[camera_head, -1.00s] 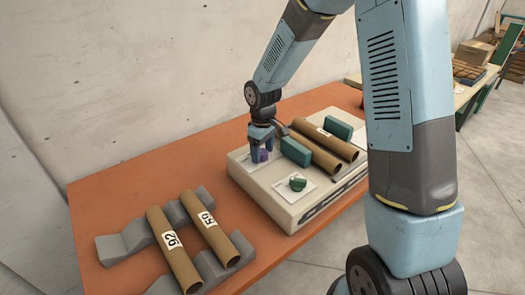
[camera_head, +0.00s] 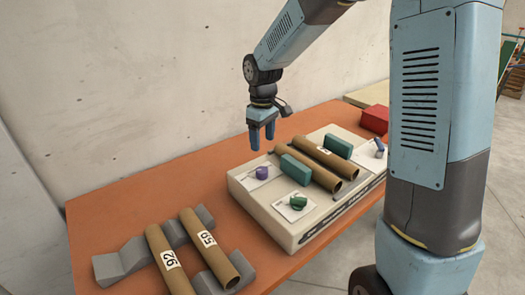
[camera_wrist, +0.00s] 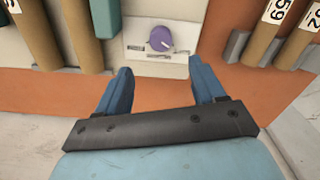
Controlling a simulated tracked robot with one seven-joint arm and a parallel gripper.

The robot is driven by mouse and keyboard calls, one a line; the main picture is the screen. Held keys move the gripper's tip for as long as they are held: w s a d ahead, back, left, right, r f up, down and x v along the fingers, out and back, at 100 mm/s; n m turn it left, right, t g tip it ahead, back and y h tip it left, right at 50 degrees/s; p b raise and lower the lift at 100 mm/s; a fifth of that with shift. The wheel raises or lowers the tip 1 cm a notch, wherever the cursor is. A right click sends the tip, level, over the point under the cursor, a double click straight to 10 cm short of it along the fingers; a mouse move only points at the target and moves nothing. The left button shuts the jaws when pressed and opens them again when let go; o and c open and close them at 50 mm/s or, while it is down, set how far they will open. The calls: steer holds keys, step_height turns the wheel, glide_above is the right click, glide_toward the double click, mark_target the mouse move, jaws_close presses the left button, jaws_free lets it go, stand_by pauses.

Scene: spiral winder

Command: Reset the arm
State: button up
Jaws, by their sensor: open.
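My gripper (camera_head: 262,137) is open and empty. It hangs with its fingers pointing down, in the air above the back left part of the cream machine (camera_head: 300,228). In the wrist view the two blue fingers (camera_wrist: 162,90) stand wide apart with nothing between them. The purple knob (camera_head: 263,172) sits on its white plate on the machine, below and apart from my fingers. It also shows in the wrist view (camera_wrist: 161,39).
The machine carries a green knob (camera_head: 298,203), green blocks (camera_head: 296,168) and cardboard tubes (camera_head: 313,171). Tubes marked 92 (camera_head: 165,250) and 59 (camera_head: 205,240) lie on grey cradles (camera_head: 125,263) at left. A red box (camera_head: 375,119) stands behind. The orange table (camera_head: 130,190) is clear along the wall.

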steer(key=shift+r, duration=0.85)
steer(key=s+d+r+m+t, duration=0.3)
steer(key=s+d+r+m, duration=0.2)
steer(key=s+d+r, duration=0.6)
steer(key=s+d+r+m+t, duration=0.1)
steer(key=s+d+m, duration=0.1)
steer(key=s, duration=0.5)
steer(key=s+d+r+m+t, duration=0.1)
steer(key=s+d+r+m, duration=0.1)
steer(key=s+d, duration=0.3)
steer(key=s+m, duration=0.1)
steer(key=s, duration=0.1)
steer(key=shift+s+d+r+t, duration=0.15)
steer(key=shift+s+r+t, duration=0.1)
steer(key=shift+s+t, duration=0.05)
steer(key=shift+c, duration=0.5)
